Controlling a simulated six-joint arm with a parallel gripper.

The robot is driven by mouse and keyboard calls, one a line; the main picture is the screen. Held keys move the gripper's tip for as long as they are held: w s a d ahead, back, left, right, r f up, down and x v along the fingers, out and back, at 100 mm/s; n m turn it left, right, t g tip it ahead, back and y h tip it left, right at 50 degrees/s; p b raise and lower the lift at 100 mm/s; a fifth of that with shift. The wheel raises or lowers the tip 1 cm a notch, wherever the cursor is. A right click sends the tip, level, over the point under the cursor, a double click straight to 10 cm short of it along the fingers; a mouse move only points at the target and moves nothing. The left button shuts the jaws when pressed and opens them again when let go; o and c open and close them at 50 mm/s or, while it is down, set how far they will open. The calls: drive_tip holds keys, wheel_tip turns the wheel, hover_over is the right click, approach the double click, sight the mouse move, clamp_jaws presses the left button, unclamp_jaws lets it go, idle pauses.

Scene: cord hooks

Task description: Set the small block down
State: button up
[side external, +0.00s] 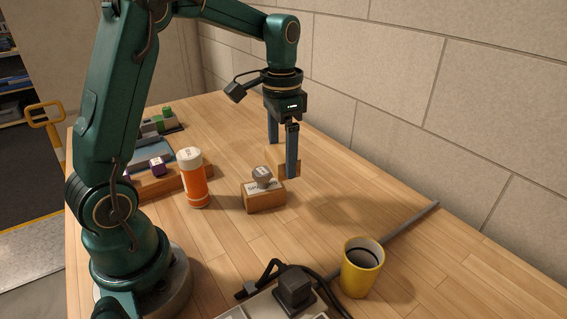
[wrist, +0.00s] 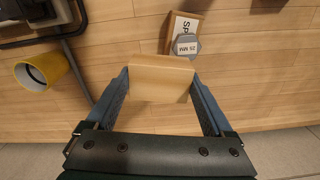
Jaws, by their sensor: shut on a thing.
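The small block (side external: 287,157) is plain light wood. In the wrist view the small block (wrist: 160,80) sits between my two blue-grey fingers. My gripper (side external: 283,163) points down and is shut on it; in the wrist view my gripper (wrist: 160,76) has a finger against each end. In the side view the near finger hides part of the block. I cannot tell whether its underside is clear of the table.
A wooden block with a label and grey hex knob (side external: 263,188) stands close by. An orange bottle (side external: 191,181) is left of it. A yellow cup (side external: 361,270), grey rod (side external: 414,223) and black cable (side external: 318,276) lie toward the front. Bare tabletop (side external: 345,185) lies right of my gripper.

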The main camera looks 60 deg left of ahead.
drive_tip(key=shift+s+a+r, duration=0.15)
drive_tip(key=shift+a+r, duration=0.15)
drive_tip(key=shift+a, duration=0.15)
drive_tip(key=shift+r+m, duration=0.1)
drive_tip(key=shift+m, duration=0.5)
drive_tip(key=s+a+n, duration=0.1)
drive_tip(key=s+a, duration=0.2)
drive_tip(key=a, duration=0.4)
drive_tip(key=s+a+n, duration=0.1)
drive_tip(key=s+a, duration=0.3)
drive_tip(key=a, duration=0.3)
drive_tip(key=s+a+n, duration=0.1)
drive_tip(key=s+a, duration=0.2)
drive_tip(key=a, duration=0.4)
drive_tip(key=shift+s+a, duration=0.15)
drive_tip(key=shift+s, duration=0.1)
drive_tip(key=w+d+f, duration=0.1)
drive_tip(key=w+f, duration=0.1)
drive_tip(key=w, duration=0.1)
drive_tip(key=w+d+f, duration=0.1)
drive_tip(key=w+f, duration=0.1)
drive_tip(key=w, duration=0.2)
drive_tip(key=w+d+f, duration=0.2)
drive_tip(key=w+f, duration=0.1)
drive_tip(key=shift+w+d, duration=0.1)
drive_tip(key=shift+w, duration=0.2)
drive_tip(key=shift+f, duration=1.95)
drive_tip(key=shift+f, duration=0.1)
